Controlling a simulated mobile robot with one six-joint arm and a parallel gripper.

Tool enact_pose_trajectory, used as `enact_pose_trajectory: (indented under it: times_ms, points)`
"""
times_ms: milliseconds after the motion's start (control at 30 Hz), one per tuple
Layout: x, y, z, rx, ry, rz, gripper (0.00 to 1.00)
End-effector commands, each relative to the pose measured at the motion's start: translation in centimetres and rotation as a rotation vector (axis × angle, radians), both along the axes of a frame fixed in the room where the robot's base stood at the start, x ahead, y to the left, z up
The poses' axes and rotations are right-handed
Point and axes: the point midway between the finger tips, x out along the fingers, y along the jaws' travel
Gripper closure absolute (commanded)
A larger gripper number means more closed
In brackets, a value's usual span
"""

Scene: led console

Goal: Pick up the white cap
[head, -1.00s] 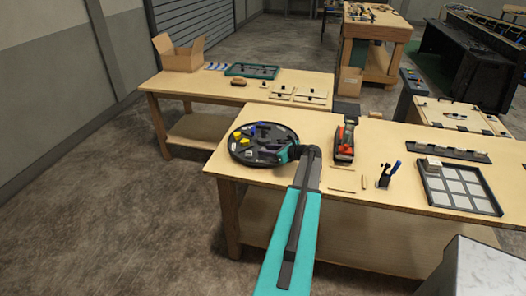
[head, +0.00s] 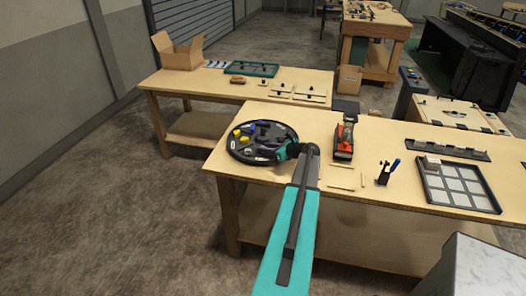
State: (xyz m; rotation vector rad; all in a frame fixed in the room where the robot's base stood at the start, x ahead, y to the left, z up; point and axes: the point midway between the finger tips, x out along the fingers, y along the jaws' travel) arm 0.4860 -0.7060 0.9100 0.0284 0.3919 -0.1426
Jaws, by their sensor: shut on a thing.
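The round dark tray (head: 234,151) stands at the left end of the near workbench and holds several small yellow, blue, grey and dark pieces. My gripper (head: 272,151) is low over the right front part of the tray, at the end of my teal arm. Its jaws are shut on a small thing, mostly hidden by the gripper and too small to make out. A small pale spot shows near the tray's front rim, beside the fingers; I cannot tell whether it is the white cap.
A red and black tool (head: 344,140) stands on the workbench (head: 300,115) right of my arm. A second table (head: 215,82) stands behind.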

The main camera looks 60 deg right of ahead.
Motion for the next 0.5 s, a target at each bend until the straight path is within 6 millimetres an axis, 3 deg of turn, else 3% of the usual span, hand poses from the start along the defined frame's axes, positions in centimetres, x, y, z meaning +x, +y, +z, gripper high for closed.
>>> enact_pose_trajectory:
  times_ms: [500]
  points:
    - [0.0,0.0,1.7,-0.002,0.0,0.0,0.97]
